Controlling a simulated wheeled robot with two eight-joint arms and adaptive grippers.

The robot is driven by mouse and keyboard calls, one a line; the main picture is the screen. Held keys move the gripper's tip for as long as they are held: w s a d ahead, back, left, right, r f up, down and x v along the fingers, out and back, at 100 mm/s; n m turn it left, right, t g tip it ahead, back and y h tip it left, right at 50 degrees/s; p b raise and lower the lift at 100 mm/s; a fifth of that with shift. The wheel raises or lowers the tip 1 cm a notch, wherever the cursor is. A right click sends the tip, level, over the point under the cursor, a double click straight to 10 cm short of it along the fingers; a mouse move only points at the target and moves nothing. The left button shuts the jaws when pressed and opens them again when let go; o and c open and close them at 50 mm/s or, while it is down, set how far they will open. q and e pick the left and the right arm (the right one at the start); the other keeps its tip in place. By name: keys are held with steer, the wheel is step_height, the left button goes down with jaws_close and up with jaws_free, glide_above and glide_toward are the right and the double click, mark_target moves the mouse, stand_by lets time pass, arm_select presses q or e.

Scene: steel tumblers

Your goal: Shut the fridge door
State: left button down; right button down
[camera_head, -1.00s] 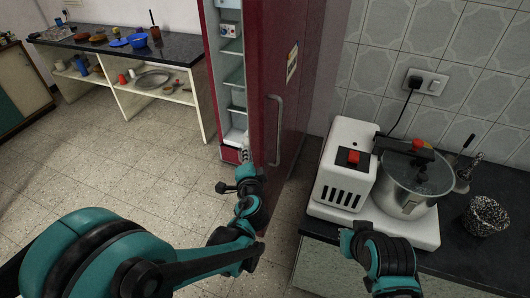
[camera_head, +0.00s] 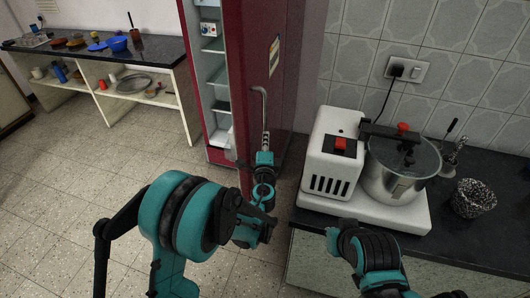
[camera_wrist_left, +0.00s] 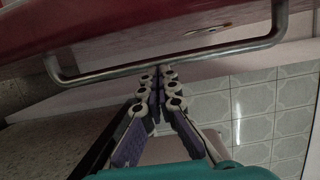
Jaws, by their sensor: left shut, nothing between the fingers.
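The red fridge door (camera_head: 262,70) stands open, and the fridge's pale shelved interior (camera_head: 213,75) shows to its left. A grey bar handle (camera_head: 266,105) runs up the door's face. It also crosses the left wrist view as a curved metal bar (camera_wrist_left: 110,71). My left gripper (camera_head: 266,138) is at the lower part of the handle. In the left wrist view its fingers (camera_wrist_left: 158,78) are shut, with nothing between them, and the tips are close to the bar; I cannot tell whether they touch it.
A white appliance (camera_head: 333,150) with a steel pot (camera_head: 398,170) stands on the dark counter (camera_head: 490,240) right of the fridge. A speckled tumbler (camera_head: 472,198) is beside it. A low shelf unit (camera_head: 160,50) holds dishes at the back left. Tiled floor (camera_head: 70,170) is clear at the left.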

mark_target(254, 136)
arm_select(q)
steer(key=shift+w+a+b, duration=0.3)
steer(key=shift+a, duration=0.7)
steer(key=shift+w+a+b, duration=0.3)
steer(key=shift+a, duration=0.65)
